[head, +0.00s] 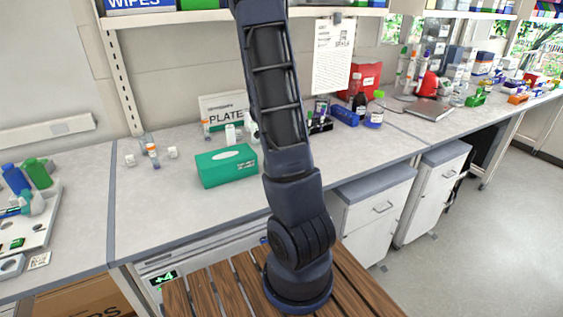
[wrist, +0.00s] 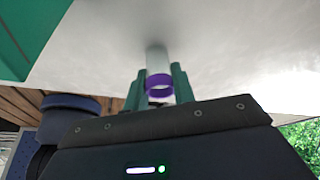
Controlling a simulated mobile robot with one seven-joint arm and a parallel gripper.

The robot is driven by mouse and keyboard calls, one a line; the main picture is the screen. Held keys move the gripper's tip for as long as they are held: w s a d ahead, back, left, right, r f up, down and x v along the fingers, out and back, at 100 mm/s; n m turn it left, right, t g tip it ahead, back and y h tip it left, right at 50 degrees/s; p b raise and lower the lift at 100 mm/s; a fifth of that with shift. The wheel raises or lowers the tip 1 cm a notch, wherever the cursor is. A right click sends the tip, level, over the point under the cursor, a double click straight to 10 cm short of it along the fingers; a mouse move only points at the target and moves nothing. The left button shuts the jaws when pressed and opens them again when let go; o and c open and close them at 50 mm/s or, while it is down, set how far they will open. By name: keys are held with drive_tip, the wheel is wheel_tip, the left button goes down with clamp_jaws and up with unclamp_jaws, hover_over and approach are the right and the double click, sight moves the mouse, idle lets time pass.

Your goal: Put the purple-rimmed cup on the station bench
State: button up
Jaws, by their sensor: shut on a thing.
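The purple-rimmed cup (wrist: 158,82) is a small pale cylinder with a purple ring at the end nearer my palm. It shows in the wrist view between the two green fingers of my gripper (wrist: 160,88), which is shut on it. The pale bench top (wrist: 230,40) lies beyond the cup. I cannot tell whether the cup touches it. In the head view the long grey bench (head: 190,208) runs along the wall, and my arm stands in front of it. My gripper and the cup cannot be made out there.
A green tissue box (head: 227,165) stands on the bench left of my arm and shows in the wrist view (wrist: 22,38). Small bottles (head: 153,155) stand farther left. A rack (head: 320,125) and a blue-labelled bottle (head: 374,112) stand to the right. Bare bench lies in front of the box.

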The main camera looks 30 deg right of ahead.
drive_tip(key=shift+f, duration=0.35)
drive_tip(key=shift+f, duration=0.1)
drive_tip(key=o, duration=1)
drive_tip(key=shift+c, duration=0.2)
